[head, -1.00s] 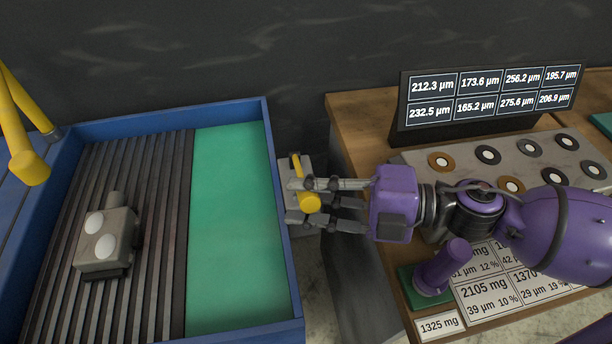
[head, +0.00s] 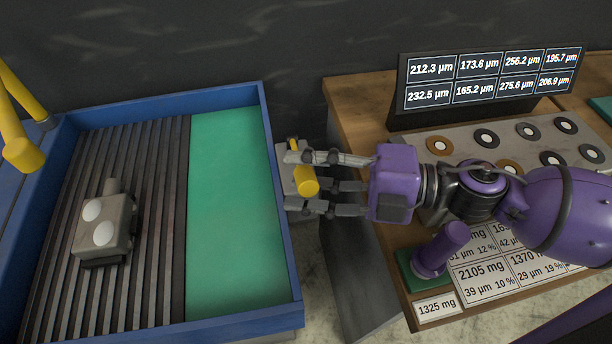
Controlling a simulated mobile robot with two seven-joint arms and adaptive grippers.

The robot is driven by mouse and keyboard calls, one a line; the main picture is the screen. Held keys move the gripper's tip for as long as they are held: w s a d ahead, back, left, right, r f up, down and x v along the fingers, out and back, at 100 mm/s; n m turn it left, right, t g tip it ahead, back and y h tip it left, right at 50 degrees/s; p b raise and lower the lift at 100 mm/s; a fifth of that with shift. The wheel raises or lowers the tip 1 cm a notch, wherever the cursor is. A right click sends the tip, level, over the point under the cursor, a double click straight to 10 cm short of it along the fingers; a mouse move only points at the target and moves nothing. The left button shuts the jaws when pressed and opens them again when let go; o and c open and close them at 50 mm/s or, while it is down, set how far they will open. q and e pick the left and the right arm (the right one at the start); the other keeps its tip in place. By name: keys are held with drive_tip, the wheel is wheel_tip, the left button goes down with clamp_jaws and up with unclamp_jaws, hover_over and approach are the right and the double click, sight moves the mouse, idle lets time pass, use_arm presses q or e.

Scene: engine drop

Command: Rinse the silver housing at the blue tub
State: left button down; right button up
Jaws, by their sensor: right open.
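The silver housing (head: 104,226), a grey block with two white round faces and a short stub on top, sits on the dark ribbed rack at the left of the blue tub (head: 268,145). My right gripper (head: 296,182) is open at the tub's right edge. Its fingers are around or just over a yellow cylindrical knob (head: 305,182) on a grey bracket; whether they touch it I cannot tell. The gripper is well to the right of the housing. My left gripper is not in view.
A green panel (head: 232,210) fills the tub's right half. A yellow spout (head: 22,150) hangs at the left. On the wooden bench (head: 355,105) stand a display (head: 490,78), a plate of rings and a purple-handled tool (head: 440,250) on a green base.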

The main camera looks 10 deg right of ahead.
wheel_tip(320, 180, up, 9)
drive_tip(key=shift+f, duration=0.1)
idle(0.4)
use_arm(q)
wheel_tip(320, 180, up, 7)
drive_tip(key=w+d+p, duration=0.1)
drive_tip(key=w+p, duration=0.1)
drive_tip(key=p, duration=0.5)
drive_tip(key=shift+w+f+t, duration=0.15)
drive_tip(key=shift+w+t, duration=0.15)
use_arm(e)
drive_tip(key=s+d+r, duration=0.2)
drive_tip(key=d, duration=0.6)
drive_tip(key=shift+r, duration=0.4)
drive_tip(key=shift+d, duration=0.1)
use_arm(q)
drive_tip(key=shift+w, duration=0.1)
